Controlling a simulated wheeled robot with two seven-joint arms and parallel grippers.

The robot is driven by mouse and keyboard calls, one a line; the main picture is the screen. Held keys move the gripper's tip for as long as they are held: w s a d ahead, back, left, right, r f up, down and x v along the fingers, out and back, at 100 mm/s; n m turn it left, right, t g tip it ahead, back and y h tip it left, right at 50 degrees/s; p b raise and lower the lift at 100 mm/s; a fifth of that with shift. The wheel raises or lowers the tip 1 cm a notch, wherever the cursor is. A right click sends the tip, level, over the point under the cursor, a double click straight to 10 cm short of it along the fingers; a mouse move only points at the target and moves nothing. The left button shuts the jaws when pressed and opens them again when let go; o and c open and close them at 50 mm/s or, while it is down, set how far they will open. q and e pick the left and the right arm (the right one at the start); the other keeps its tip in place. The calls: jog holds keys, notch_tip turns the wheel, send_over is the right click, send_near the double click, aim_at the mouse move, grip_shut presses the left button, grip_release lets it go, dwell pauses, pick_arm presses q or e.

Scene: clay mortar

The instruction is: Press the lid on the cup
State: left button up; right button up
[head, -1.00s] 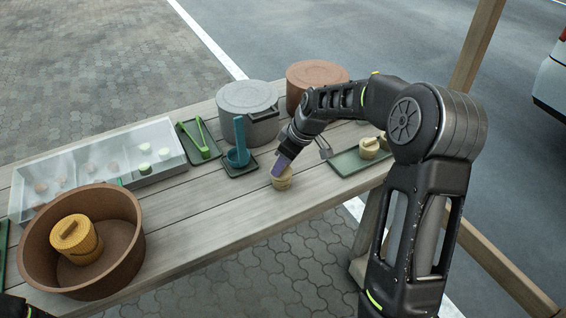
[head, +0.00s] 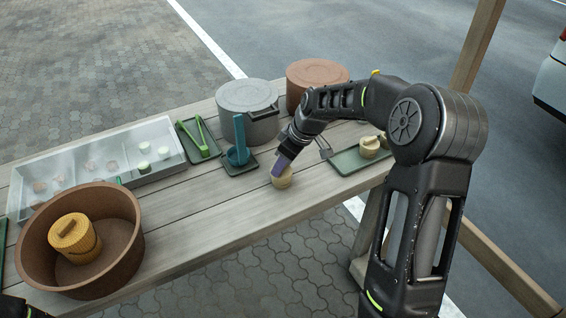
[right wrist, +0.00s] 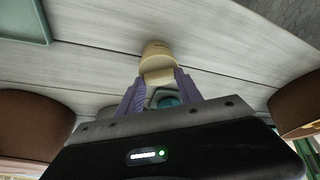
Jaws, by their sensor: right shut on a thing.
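A small beige cup (head: 283,182) stands on the wooden table near its front edge. My right gripper (head: 279,167) is just above it, its purple fingers tilted down onto the top. In the right wrist view, the fingers (right wrist: 160,88) are shut on a pale lid (right wrist: 157,74), and the cup (right wrist: 157,49) lies directly beyond it. The lid appears to meet the cup's mouth; whether it is fully seated I cannot tell.
A brown bowl (head: 128,250) is at left. The table between bowl and cup is clear.

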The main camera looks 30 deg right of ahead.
jog(key=shift+f+b, duration=0.15)
jog(key=shift+b, duration=0.15)
dwell(0.5)
jog(key=o, duration=1.4)
jog(key=o, duration=0.4)
jog(key=shift+o, duration=0.2)
jog(key=shift+r+p, duration=1.9)
jog(key=shift+r, duration=1.15)
